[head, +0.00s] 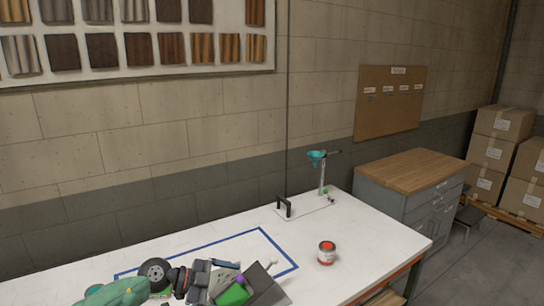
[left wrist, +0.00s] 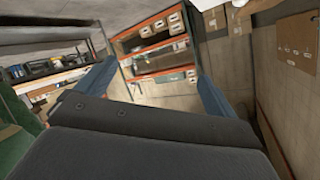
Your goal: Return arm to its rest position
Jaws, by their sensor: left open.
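My left arm (head: 115,293) comes in low at the left of the head view, above the white table, with a green link, a black round joint and grey parts toward the wrist. The dark grey gripper body fills the bottom of that view. My right gripper is in neither view.
A wood-topped cabinet (head: 410,172) and stacked cartons (head: 496,150) stand right. Orange-framed shelving (left wrist: 152,48) shows beyond the fingers.

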